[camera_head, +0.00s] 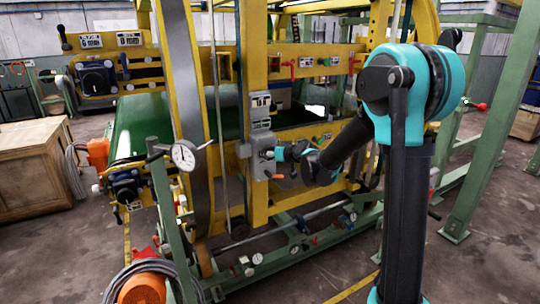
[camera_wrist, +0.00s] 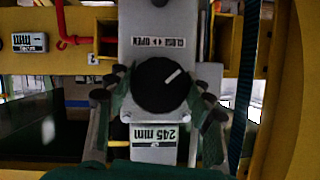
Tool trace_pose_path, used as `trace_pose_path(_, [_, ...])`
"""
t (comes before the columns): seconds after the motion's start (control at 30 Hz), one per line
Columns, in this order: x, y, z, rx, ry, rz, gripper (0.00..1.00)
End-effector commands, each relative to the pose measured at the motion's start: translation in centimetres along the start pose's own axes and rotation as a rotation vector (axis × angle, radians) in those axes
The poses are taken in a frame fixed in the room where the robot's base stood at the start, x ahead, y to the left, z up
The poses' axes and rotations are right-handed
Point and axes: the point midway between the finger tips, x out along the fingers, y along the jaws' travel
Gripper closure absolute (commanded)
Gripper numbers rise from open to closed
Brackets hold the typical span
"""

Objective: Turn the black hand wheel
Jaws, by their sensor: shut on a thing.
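The black hand wheel (camera_wrist: 160,86) is a round knob with a white line mark, set on a grey plate, in the middle of the wrist view. The white mark points up and to the right there. My gripper (camera_wrist: 158,98) has one finger on each side of the wheel and is shut on it. In the head view my gripper (camera_head: 270,155) reaches the grey box (camera_head: 261,140) on the yellow upright, and the wheel is mostly hidden there.
The yellow upright (camera_head: 253,60) and yellow crossbars surround the box closely. A red handle (camera_wrist: 75,40) is near it in the wrist view. A dial gauge (camera_head: 183,155) stands at the left. Green rails (camera_head: 300,245) run low in front. The right floor (camera_head: 490,270) is clear.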

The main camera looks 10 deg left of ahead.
Motion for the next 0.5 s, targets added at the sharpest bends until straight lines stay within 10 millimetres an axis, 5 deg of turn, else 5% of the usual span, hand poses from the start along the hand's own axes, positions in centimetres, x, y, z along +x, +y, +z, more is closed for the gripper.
trace_pose_path(0.5, [0.03, 0.1, -0.05, 0.352, 0.001, -0.144, 0.77])
